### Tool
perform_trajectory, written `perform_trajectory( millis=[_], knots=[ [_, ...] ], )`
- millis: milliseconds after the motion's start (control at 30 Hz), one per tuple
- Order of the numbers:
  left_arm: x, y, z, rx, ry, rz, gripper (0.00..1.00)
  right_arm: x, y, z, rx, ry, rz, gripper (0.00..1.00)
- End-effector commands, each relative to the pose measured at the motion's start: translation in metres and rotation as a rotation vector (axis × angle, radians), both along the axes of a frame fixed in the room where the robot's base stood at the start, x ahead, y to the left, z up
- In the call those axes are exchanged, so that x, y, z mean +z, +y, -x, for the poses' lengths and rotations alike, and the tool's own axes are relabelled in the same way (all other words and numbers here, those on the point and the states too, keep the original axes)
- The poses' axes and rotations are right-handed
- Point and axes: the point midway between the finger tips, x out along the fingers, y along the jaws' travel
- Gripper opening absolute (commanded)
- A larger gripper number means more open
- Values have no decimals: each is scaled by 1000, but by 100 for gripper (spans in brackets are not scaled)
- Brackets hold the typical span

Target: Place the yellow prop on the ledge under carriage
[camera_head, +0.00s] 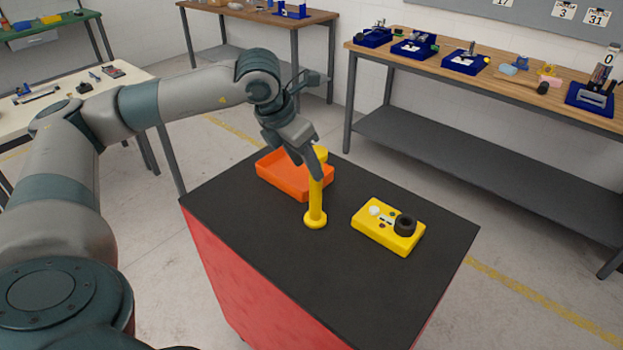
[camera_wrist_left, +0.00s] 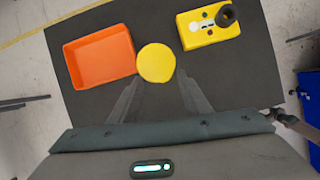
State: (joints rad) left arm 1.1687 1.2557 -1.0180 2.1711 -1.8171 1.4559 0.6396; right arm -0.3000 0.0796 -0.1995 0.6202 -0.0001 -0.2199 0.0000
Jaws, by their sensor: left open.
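The yellow prop (camera_head: 316,205) stands upright on the black top of a red cabinet, with a wide round foot and a round head. In the left wrist view I look down on its round yellow head (camera_wrist_left: 156,63). My left gripper (camera_head: 309,166) is at the upper part of the prop in the head view and hides part of it. In the left wrist view the fingers of my left gripper (camera_wrist_left: 160,92) are spread apart, with the prop's head just beyond them. I cannot tell whether they touch it. I cannot make out a carriage or its ledge. My right gripper is not in view.
An orange tray (camera_head: 275,181) lies behind the prop and also shows in the wrist view (camera_wrist_left: 98,82). A yellow box with a black knob (camera_head: 380,233) sits to the right. The black cabinet top (camera_head: 270,235) is bare in front. A workbench (camera_head: 450,72) with blue fixtures stands behind.

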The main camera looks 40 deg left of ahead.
Motion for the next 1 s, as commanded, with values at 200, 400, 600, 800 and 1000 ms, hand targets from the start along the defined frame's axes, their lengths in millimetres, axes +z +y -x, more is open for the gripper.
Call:
perform_trajectory(
  millis=[200, 400, 600, 800, 1000],
  knots=[
    [25, 3, 10, -1, -2, -1, 43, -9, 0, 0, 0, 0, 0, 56],
    [34, 3, 14, -1, 0, 0, 43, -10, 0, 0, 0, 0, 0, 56],
    [34, 3, 14, -1, 1, -1, 43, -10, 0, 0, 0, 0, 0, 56],
    [34, 3, 14, -1, 1, -1, 43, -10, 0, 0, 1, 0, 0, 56],
    [36, 3, 14, -1, 0, 0, 46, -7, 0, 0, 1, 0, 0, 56]
  ],
)
